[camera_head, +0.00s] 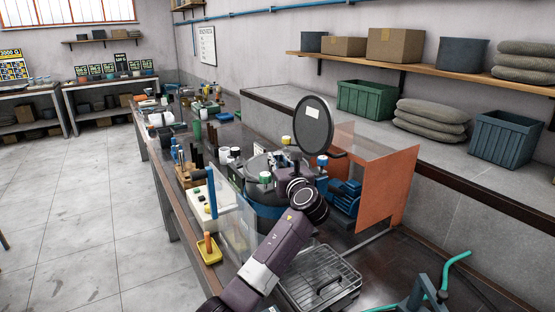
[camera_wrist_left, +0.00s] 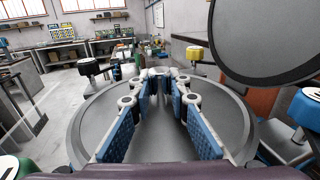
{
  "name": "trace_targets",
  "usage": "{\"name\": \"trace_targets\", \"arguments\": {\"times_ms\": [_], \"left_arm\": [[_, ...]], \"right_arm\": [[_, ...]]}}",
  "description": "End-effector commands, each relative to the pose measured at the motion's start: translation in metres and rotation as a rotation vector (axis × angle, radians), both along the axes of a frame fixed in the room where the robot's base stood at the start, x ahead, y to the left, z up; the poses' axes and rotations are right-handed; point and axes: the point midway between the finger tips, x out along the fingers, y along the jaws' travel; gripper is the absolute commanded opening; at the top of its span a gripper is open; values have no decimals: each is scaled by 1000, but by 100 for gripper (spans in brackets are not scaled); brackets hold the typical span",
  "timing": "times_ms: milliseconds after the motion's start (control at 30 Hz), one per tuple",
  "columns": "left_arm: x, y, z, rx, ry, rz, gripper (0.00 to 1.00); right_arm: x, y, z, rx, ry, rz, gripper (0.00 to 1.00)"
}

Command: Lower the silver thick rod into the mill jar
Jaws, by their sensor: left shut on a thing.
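The mill jar shows as a wide grey round vessel (camera_wrist_left: 82,125) below my left gripper (camera_wrist_left: 160,80) in the left wrist view. In the head view its grey body (camera_head: 256,168) sits over a blue base, partly hidden by my left arm. My left gripper (camera_head: 287,163) is over the jar. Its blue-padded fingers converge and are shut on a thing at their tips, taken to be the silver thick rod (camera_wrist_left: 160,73). Little of the rod shows, and I cannot tell how far down it reaches. My right gripper is not in view.
A round dark disc (camera_head: 314,124) stands upright just behind the gripper. An orange panel (camera_head: 389,191) and blue motor (camera_head: 345,197) are to the right, a clear panel (camera_head: 234,228) to the left. A wire-topped tray (camera_head: 318,280) lies in front. Small containers crowd the bench's far left.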

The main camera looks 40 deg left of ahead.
Motion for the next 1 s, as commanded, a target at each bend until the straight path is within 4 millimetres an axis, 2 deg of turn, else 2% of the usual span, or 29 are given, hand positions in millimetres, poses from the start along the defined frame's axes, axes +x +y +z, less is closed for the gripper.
{"name": "trace_targets", "arguments": {"times_ms": [33, 200, 567, 733, 1000], "left_arm": [[0, 0, 3, 4, -5, 0, 18], [0, 0, 2, 3, -3, 0, 37], [-2, -4, -2, -2, 2, -1, 37], [-14, -23, -1, -3, -1, -2, 37], [-43, -73, 0, -1, -2, -3, 37]], "right_arm": [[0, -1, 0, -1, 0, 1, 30], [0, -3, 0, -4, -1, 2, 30], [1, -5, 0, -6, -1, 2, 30], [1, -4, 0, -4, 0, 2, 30], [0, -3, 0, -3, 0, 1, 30]]}}
